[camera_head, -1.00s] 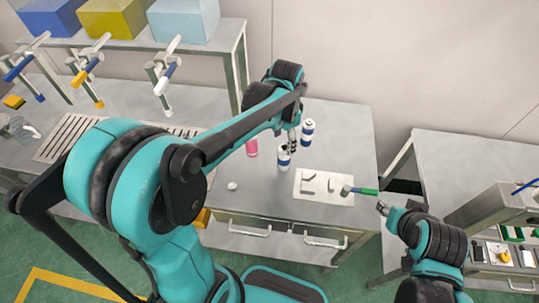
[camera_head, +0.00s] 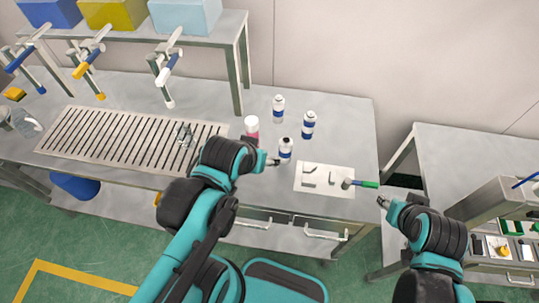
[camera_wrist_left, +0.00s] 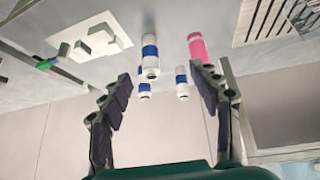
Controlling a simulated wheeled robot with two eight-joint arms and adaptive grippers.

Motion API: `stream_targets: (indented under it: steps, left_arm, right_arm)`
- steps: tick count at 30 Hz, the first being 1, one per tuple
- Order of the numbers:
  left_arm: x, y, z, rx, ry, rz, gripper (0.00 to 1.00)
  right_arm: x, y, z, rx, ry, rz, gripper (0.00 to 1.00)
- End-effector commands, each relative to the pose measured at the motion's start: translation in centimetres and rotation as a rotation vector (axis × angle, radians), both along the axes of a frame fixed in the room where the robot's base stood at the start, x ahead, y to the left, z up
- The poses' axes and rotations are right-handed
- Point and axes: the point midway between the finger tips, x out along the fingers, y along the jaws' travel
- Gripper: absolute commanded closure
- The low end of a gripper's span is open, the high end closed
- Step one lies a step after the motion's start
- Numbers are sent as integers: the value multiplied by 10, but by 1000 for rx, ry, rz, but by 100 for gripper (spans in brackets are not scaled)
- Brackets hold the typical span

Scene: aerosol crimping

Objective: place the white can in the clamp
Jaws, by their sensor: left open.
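White cans with blue bands stand on the table in the head view: a near one (camera_head: 285,151), one to its right (camera_head: 308,125) and one at the back (camera_head: 278,108). My left gripper (camera_head: 272,162) is just left of the near can, low over the table. In the left wrist view its fingers (camera_wrist_left: 161,73) are open and empty, with a white can (camera_wrist_left: 150,57) ahead between them, apart from both. A white plate (camera_head: 341,190) with small grey fixtures (camera_head: 309,169) lies to the right; I cannot tell which part is the clamp. My right gripper (camera_head: 383,202) is by the table's right edge.
A pink can (camera_head: 251,127) with a white top stands left of the white cans, close to my left arm. A green-handled tool (camera_head: 363,184) lies at the plate's right edge. A slotted grate (camera_head: 130,138) covers the left of the table. The back right of the table is clear.

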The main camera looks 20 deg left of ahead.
Motion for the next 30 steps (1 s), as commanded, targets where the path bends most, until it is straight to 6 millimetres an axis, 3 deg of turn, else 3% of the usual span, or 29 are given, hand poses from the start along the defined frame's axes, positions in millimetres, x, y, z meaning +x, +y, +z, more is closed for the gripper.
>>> stream_targets:
  steps: [11,21,30]
  left_arm:
    - [67,-10,-4,-295,253,572,38]
    - [130,-22,-46,-428,437,1187,38]
    - [150,-27,-72,-441,478,1441,38]
  right_arm:
    - [0,0,-9,0,0,0,60]
    - [0,0,-17,0,0,0,60]
    - [0,0,-20,0,0,0,60]
